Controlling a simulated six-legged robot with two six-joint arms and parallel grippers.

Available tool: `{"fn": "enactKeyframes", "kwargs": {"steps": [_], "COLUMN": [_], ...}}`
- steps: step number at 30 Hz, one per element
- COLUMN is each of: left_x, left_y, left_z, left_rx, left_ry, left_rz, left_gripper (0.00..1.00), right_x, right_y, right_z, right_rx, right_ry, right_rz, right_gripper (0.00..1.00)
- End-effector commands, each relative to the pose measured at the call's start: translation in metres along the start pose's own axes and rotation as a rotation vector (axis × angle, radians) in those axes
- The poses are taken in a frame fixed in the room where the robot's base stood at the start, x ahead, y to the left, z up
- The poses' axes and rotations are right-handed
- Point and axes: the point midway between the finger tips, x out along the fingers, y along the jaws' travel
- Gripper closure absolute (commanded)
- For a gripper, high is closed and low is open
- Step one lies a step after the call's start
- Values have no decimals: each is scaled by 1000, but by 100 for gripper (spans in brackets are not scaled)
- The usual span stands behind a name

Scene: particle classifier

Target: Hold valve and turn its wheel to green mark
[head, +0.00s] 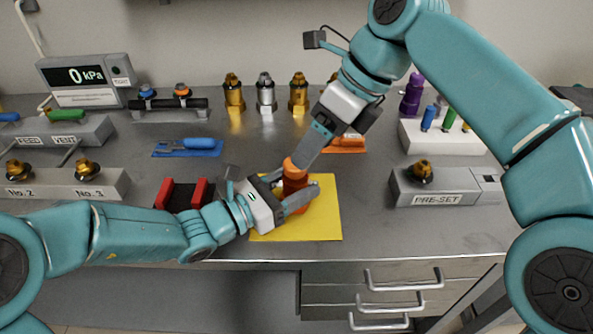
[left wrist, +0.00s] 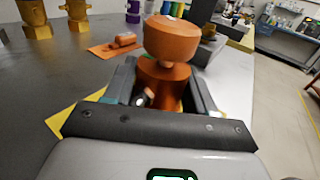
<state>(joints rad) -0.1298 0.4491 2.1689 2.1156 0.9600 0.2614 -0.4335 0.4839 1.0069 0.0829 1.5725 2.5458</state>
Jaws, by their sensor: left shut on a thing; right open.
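The orange valve (head: 294,186) stands upright over the yellow mat (head: 325,222), with its round orange wheel (head: 291,166) on top. My left gripper (head: 297,193) is shut on the valve's body from the left, below the wheel. In the left wrist view the valve body (left wrist: 163,76) sits between my left fingers, and the wheel (left wrist: 172,36) rises above them. My right gripper (head: 300,161) is open and comes down from above, right at the wheel; I cannot tell whether its fingers touch it. I cannot make out the green mark clearly.
A black and red cradle (head: 183,194) lies left of the mat. A PRE-SET block (head: 450,187) stands right, and a blue tool on a blue mat (head: 188,147) lies behind left. Gold and silver fittings (head: 265,92) line the back. A gauge reads 0 kPa (head: 85,77).

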Motion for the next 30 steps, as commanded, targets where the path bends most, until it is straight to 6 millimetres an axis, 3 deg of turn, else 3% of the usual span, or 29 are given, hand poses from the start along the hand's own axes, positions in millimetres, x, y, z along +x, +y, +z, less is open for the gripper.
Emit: {"fn": "enactKeyframes", "kwargs": {"steps": [3, 9, 15, 21, 26, 30], "left_x": [0, 0, 0, 0, 0, 0], "left_y": [0, 0, 0, 0, 0, 0], "left_z": [-1, -1, -1, -1, -1, -1], "left_rx": [-1, -1, -1, -1, -1, -1], "left_ry": [1, 1, 2, 2, 2, 2], "left_rz": [0, 0, 0, 0, 0, 0], "left_gripper": [100, 100, 100, 100, 100, 100], "right_x": [20, 28, 32, 34, 34, 40], "right_y": [-6, -22, -37, -53, -59, -56], "right_z": [-20, -43, -68, -88, -94, -84], "right_rx": [-33, -71, -235, -312, -337, -345], "right_ry": [-131, -528, -843, -1046, -1106, -1114], "right_rz": [221, 438, 380, 228, 156, 145], "right_gripper": [31, 31, 31, 31, 31, 31]}}
